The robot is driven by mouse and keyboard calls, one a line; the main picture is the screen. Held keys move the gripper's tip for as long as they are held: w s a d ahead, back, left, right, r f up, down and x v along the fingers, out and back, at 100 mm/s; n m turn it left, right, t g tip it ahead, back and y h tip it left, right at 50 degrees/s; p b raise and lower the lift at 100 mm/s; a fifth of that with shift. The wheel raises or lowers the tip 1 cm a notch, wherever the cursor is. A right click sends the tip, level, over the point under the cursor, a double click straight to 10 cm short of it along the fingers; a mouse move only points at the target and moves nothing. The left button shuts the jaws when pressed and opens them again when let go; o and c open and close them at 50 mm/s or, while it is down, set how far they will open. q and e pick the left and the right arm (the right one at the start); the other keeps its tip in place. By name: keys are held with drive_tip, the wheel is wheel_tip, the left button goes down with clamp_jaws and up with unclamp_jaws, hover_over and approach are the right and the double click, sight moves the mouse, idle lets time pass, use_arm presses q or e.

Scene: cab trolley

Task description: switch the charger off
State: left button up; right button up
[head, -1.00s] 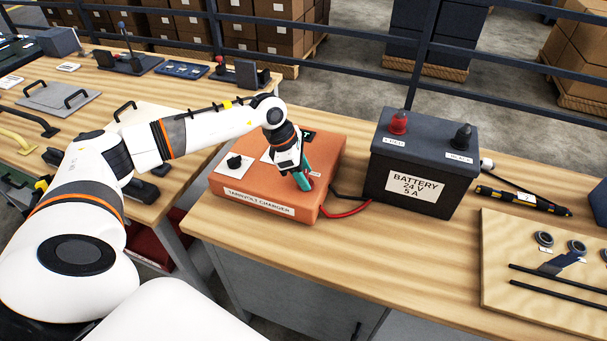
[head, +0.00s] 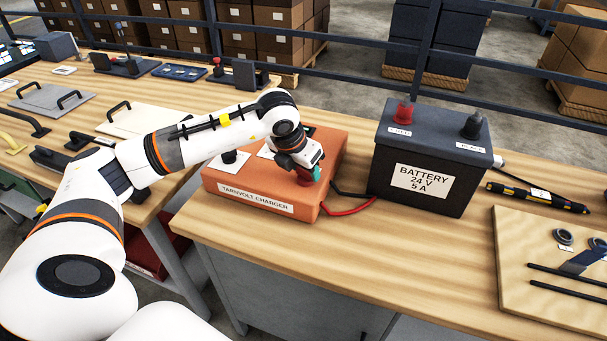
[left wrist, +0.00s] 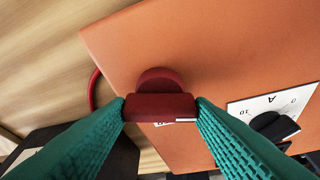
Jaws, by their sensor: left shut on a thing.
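The orange charger (head: 245,187), labelled "TARNVOLT CHARGER", sits on the wooden bench. A dark red knob (left wrist: 160,106) with a round base stands on its top; it also shows partly in the head view (head: 304,177), at the charger's right side. My left gripper (left wrist: 161,108) reaches down over the charger, its teal fingers shut on the two sides of the red knob. A black dial (left wrist: 274,125) on a white scale plate is beside it in the left wrist view. The knob's markings are mostly hidden. My right gripper is not in view.
A dark battery (head: 424,165), marked 24 V 5 A, stands right of the charger. A red cable (head: 347,208) and a black cable run between them. A black dial (head: 234,160) stands on the charger's left. A board (head: 540,260) with tools lies at the right.

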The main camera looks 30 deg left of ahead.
use_arm(q)
drive_tip(key=shift+d+r+n+y+b, duration=0.1)
drive_tip(key=shift+n+y+b, duration=0.75)
drive_tip(key=shift+n, duration=1.05)
drive_tip(key=o, duration=1)
drive_tip(key=shift+r, duration=0.1)
drive_tip(key=b+v, duration=0.1)
drive_tip(key=v, duration=1)
drive_tip(key=shift+r+b, duration=0.35)
drive_tip(key=shift+r, duration=0.05)
drive_tip(key=shift+s, duration=0.1)
